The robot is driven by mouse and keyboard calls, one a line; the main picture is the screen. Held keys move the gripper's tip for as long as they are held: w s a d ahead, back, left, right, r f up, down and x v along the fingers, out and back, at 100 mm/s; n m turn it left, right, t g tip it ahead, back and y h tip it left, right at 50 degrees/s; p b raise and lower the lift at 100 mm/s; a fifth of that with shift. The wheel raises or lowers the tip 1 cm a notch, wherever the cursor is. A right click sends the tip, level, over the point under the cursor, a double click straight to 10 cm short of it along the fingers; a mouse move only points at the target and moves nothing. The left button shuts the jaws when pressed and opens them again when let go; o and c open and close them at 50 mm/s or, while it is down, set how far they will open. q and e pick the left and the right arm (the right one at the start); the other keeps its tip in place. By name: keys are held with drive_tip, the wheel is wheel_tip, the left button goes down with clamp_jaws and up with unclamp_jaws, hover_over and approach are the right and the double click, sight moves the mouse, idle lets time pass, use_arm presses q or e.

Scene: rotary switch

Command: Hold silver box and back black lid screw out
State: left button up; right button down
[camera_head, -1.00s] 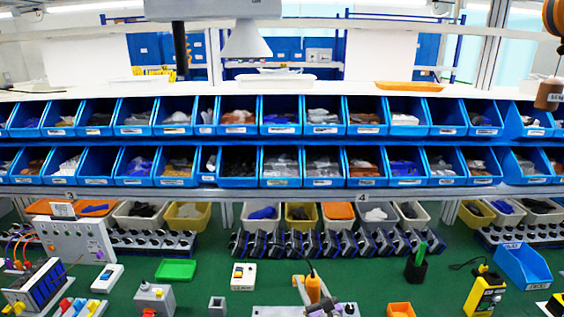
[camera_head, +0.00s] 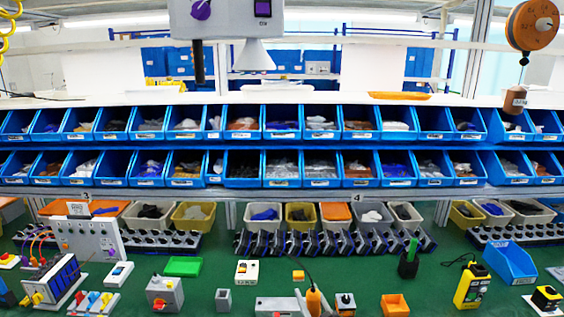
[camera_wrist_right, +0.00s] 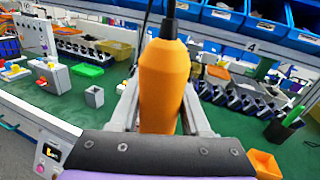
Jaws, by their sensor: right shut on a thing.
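My right gripper (camera_head: 308,301) is at the bottom middle of the head view, shut on an orange screwdriver (camera_head: 314,299). The orange tool (camera_wrist_right: 163,85) stands upright between the fingers in the right wrist view, with a black top and a cable running up. Its lower tip is hidden. A small box with a dark top (camera_head: 345,301) and an orange part stands just right of the tool. It looks like the silver box with the black lid, but its screws are too small to see. My left gripper is not in view.
A small grey open box (camera_head: 223,299) and a grey switch box (camera_head: 165,293) stand further left. Blue parts bins line the back. Green table is bare between items.

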drive_tip(key=s+d+f, duration=0.2)
drive_tip(key=d, duration=0.3)
drive_tip(key=s+d+f, duration=0.2)
drive_tip(key=d+f, duration=0.1)
drive_tip(key=d, duration=0.3)
use_arm(q)
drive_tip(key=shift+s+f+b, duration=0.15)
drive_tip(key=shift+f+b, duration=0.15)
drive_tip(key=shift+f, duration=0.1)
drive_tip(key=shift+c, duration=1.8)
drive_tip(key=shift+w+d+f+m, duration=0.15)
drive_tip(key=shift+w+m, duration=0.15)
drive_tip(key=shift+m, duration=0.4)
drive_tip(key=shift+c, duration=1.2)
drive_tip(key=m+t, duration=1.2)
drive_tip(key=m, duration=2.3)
approach(314, 316)
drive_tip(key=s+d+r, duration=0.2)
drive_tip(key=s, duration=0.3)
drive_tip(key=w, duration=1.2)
use_arm(e)
drive_tip(key=s+a+r+n+g+y, duration=0.2)
drive_tip(key=a+r+n+g+y, duration=0.2)
drive_tip(key=g, duration=0.5)
drive_tip(key=s+a+r+n+g+y, duration=0.2)
drive_tip(key=a+n+g+y, duration=0.5)
drive_tip(key=n, duration=0.4)
drive_tip(key=shift+a+r+g+y, duration=0.35)
drive_tip(key=shift+r+g+y, duration=0.55)
drive_tip(key=shift+g, duration=0.1)
